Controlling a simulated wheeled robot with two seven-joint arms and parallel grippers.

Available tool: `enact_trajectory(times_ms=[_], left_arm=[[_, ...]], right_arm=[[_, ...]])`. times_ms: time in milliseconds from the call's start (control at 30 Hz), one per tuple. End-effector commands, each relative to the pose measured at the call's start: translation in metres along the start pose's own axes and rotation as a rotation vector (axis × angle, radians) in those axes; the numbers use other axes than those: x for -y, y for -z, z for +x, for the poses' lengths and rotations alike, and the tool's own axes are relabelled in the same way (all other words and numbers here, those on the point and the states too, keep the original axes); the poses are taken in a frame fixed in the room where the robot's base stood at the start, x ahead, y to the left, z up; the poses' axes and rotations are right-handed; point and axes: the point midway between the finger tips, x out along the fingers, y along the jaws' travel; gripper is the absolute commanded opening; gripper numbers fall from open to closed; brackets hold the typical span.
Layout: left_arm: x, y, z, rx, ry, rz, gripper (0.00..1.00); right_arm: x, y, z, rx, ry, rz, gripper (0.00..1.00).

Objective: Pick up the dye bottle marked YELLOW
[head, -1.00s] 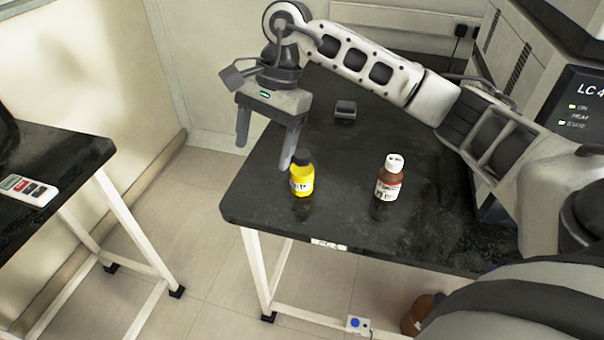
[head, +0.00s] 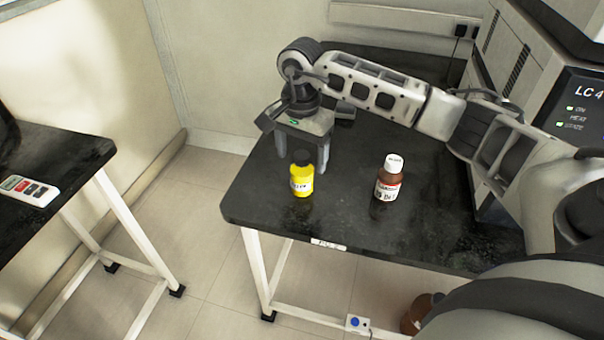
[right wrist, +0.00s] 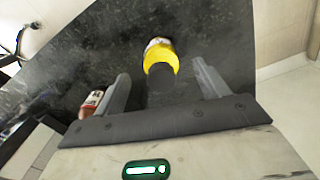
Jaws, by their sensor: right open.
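The yellow bottle (head: 302,183) with a dark cap and a white label stands upright on the black table, near its left front corner. My right gripper (head: 301,167) is open just behind it, with a finger showing on each side of the bottle's cap. In the right wrist view the yellow bottle (right wrist: 161,58) lies in the gap between the spread fingers of the right gripper (right wrist: 165,84), with no contact visible. The label's lettering is too small to read surely. My left gripper is not in view.
A brown bottle (head: 388,184) with a white cap stands to the right of the yellow one; it also shows in the right wrist view (right wrist: 91,102). A small dark block (head: 345,109) lies behind. A machine (head: 572,100) stands at the right. The front table (head: 430,225) is clear.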

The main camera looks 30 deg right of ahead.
Motion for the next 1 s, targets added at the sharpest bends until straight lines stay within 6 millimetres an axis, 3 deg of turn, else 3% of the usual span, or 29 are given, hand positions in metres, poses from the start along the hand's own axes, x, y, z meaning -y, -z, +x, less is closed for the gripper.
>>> enact_trajectory(times_ms=[300,567,767,1000], left_arm=[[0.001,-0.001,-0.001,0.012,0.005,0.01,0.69],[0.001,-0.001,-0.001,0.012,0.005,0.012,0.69],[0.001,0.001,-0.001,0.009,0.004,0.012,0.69],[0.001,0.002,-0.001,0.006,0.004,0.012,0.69]], right_arm=[[0.0,0.003,0.043,0.003,-0.002,0.001,0.73],[0.001,0.003,0.046,0.001,0.0,0.001,0.73],[0.001,0.003,0.046,0.001,0.0,0.001,0.23],[0.001,0.003,0.045,0.001,0.001,0.001,0.2]])
